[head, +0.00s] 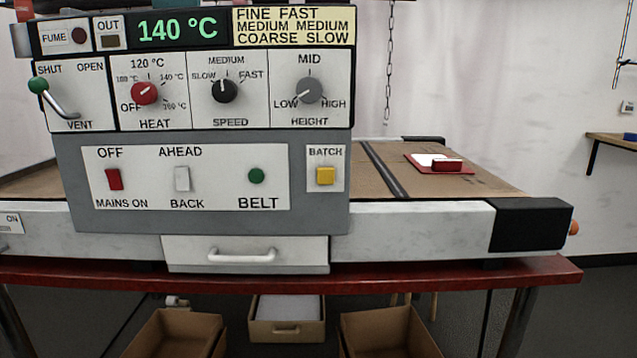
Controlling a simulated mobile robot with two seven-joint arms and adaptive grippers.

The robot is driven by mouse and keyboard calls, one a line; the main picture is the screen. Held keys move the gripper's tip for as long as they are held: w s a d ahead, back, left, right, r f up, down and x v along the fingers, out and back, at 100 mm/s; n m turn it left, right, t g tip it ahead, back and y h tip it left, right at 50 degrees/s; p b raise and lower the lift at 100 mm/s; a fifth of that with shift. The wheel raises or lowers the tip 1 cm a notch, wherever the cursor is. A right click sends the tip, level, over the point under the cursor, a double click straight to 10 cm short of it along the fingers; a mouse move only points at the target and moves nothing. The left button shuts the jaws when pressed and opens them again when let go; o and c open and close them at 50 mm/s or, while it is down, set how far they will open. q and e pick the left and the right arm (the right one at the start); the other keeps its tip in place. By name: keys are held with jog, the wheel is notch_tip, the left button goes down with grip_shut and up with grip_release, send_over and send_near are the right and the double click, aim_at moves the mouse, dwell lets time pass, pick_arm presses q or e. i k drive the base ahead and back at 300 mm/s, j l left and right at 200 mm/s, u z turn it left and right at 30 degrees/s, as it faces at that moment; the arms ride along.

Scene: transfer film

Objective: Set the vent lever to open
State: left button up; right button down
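The vent lever (58,100) is at the left of the control panel, in a white field marked SHUT at upper left, OPEN at upper right and VENT below. Its green ball knob (38,85) is at the upper left, just under the word SHUT, and its metal stem runs down right to the pivot. The lever stands on the SHUT side. Neither of my grippers shows in the head view.
The panel also has heat (144,93), speed (223,90) and height (309,91) knobs and a display (178,31) reading 140 °C. A red item (447,165) lies on the belt (480,184) at right. Space before the lever looks clear.

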aim_at(38, 86)
jog(key=j+u, duration=0.1)
jog(key=u, duration=0.3)
jog(key=j+u, duration=0.1)
jog(key=u, duration=0.25)
jog(key=j+u, duration=0.1)
jog(key=u, duration=0.3)
